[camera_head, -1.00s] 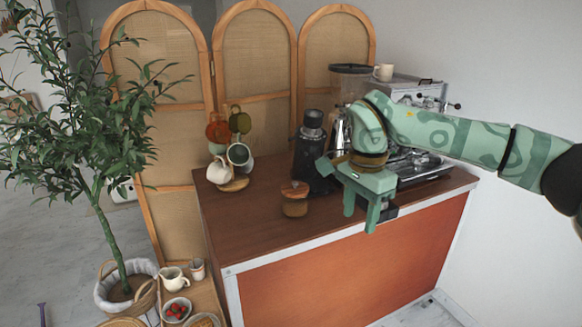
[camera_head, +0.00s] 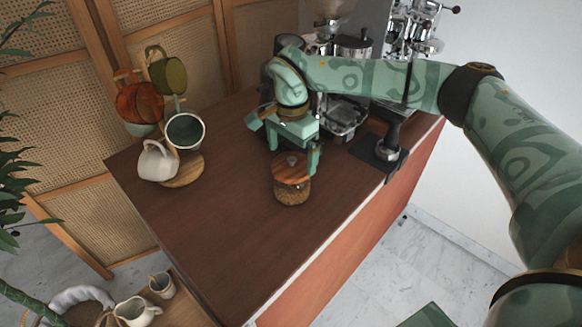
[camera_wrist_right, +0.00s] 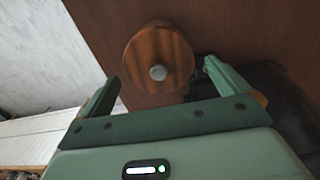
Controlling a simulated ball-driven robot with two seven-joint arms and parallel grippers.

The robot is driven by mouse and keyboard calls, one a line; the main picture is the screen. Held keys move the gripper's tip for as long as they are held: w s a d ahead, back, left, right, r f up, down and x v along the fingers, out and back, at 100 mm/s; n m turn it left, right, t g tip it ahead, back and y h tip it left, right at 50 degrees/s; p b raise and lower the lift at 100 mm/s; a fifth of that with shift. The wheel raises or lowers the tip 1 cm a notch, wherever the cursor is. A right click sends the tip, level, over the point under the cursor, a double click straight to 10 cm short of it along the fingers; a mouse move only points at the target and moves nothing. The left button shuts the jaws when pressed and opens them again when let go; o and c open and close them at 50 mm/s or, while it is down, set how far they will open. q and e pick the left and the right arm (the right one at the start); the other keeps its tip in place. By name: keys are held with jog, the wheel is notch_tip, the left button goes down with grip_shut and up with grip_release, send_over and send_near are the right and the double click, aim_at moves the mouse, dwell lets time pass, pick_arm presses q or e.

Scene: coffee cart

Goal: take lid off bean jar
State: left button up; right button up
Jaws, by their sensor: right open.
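The bean jar (camera_head: 291,192) stands upright on the brown counter, with brown beans showing through its glass. Its round wooden lid (camera_head: 291,168) with a small metal knob is on top; the lid (camera_wrist_right: 160,58) also shows from above in the right wrist view, where it hides the jar body. My right gripper (camera_head: 293,158) is open and close behind and above the lid. In the wrist view the lid lies just beyond and between the two fingers (camera_wrist_right: 160,90), and I see nothing gripped. My left gripper is not in view.
A mug tree with cups (camera_head: 185,132) stands left on the counter (camera_head: 220,220). A tamper on a dark stand (camera_head: 388,148) and the espresso machine (camera_head: 410,35) are to the right and behind. The counter front is clear.

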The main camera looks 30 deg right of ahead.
jog(key=shift+f, duration=0.85)
jog(key=shift+d+f, duration=0.1)
jog(key=shift+f, duration=0.25)
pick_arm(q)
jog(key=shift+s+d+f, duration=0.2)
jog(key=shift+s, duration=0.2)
pick_arm(e)
jog(key=shift+c, duration=0.3)
jog(key=c, duration=0.7)
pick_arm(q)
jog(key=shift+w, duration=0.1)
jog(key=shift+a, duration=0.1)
pick_arm(e)
jog(key=shift+r, duration=0.15)
